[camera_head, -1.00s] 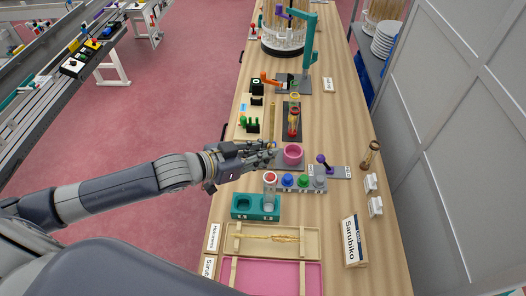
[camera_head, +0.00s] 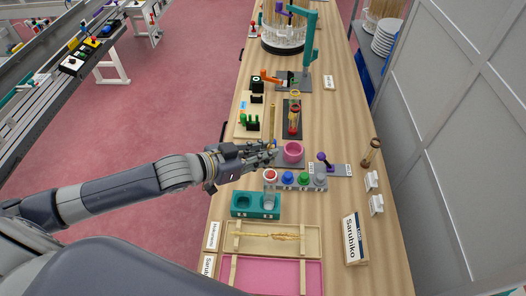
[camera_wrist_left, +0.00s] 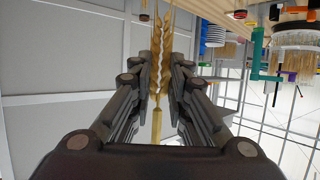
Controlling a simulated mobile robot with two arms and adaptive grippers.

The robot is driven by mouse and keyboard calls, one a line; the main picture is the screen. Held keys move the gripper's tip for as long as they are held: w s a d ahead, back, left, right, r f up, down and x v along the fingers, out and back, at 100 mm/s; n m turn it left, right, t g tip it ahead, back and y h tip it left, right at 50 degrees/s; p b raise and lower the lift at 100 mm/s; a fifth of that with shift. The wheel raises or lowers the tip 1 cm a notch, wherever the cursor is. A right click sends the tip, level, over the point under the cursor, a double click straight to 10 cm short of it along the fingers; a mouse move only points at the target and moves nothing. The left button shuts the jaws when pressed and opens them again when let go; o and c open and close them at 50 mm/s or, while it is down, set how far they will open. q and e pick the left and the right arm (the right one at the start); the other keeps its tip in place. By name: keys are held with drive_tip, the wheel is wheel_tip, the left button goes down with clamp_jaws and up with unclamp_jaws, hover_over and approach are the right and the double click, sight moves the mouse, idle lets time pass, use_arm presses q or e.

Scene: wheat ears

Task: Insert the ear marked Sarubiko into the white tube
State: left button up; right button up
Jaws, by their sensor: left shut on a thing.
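My left gripper (camera_head: 270,153) is over the table, left of the pink bowl. In the wrist view it (camera_wrist_left: 160,85) is shut on a golden wheat ear (camera_wrist_left: 160,55), with the stem running down between the fingers. The ear (camera_head: 272,117) shows in the head view as a thin tan upright strip above the fingers. A whitish tube (camera_head: 269,200) stands in the right hole of a teal rack (camera_head: 256,214), nearer than the gripper and apart from it. The Sarubiko label (camera_head: 208,267) is beside the pink tray (camera_head: 275,277), whose visible part is bare.
A cream tray (camera_head: 314,240) holds another ear. A row of coloured buttons (camera_head: 295,180), a pink bowl (camera_head: 293,152) and a purple-knobbed lever (camera_head: 325,162) stand near the gripper. A Sarubiko sign (camera_head: 352,238) and an hourglass (camera_head: 371,153) are at the right.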

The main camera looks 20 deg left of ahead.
use_arm(q)
drive_tip(key=shift+f+b, duration=2.4)
drive_tip(key=shift+f, duration=1.85)
wheel_tip(320, 180, up, 8)
drive_tip(key=p, duration=0.6)
hover_over(268, 171)
drive_tip(key=s+a, duration=0.1)
drive_tip(key=shift+s+r, duration=0.1)
drive_tip(key=shift+r, duration=0.9)
drive_tip(key=shift+f, duration=0.15)
